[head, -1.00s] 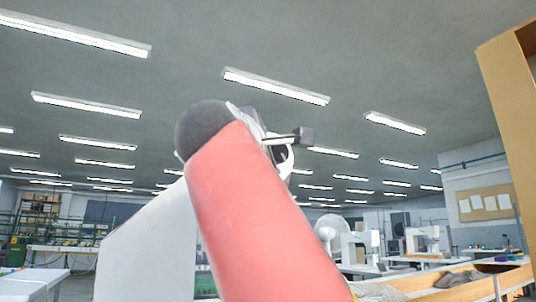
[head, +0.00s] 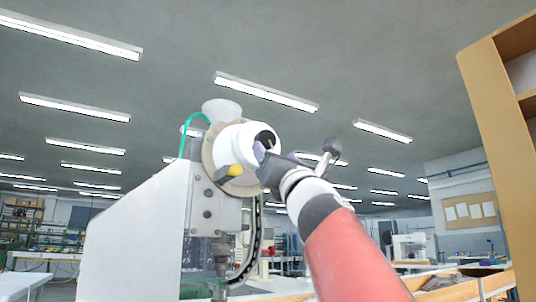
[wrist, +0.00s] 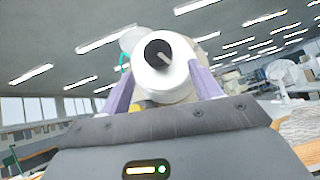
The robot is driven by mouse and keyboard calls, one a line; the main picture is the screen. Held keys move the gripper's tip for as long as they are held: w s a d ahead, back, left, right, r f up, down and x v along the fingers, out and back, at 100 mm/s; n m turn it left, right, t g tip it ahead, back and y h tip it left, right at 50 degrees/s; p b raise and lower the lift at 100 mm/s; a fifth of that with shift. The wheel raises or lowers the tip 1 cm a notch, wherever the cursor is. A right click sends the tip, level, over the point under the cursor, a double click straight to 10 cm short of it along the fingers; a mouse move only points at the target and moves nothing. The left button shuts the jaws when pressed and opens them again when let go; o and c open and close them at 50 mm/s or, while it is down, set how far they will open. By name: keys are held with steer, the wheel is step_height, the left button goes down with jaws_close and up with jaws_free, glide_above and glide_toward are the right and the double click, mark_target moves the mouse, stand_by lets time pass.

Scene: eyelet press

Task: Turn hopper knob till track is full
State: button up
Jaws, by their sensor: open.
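The hopper knob (head: 246,142) is a white round drum with a dark centre, on the front of the press's hopper. It also shows in the wrist view (wrist: 178,78), where a pale pin stands out of its dark face. My gripper (head: 272,153) is open, just in front of the knob. In the wrist view its two lavender fingers (wrist: 160,78) appear on either side of the knob; I cannot tell whether they touch it. The dark curved track (head: 249,252) runs down below the hopper. How full it is cannot be made out.
The white press body (head: 135,235) stands left of the knob. A yellow part (head: 233,170) and a green tube (head: 188,128) are close by the hopper. A tall wooden shelf (head: 488,110) is at the right. Worktables stand behind.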

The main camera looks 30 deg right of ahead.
mark_target(268, 143)
steer(key=w+r+n+y+p, duration=0.1)
steer(key=r+p, duration=0.1)
steer(key=w+r+n+y+p, duration=0.1)
steer(key=w+n+y+p, duration=0.1)
steer(key=shift+w+d+r+t, duration=0.2)
steer(key=shift+r+t, duration=0.1)
steer(key=shift+r, duration=0.05)
steer(key=shift+w+r, duration=0.3)
steer(key=shift+w, duration=0.15)
steer(key=c, duration=1)
steer(key=shift+o, duration=0.2)
steer(key=shift+a+m+h, duration=0.1)
steer(key=shift+m+h, duration=0.2)
steer(key=shift+m, duration=0.1)
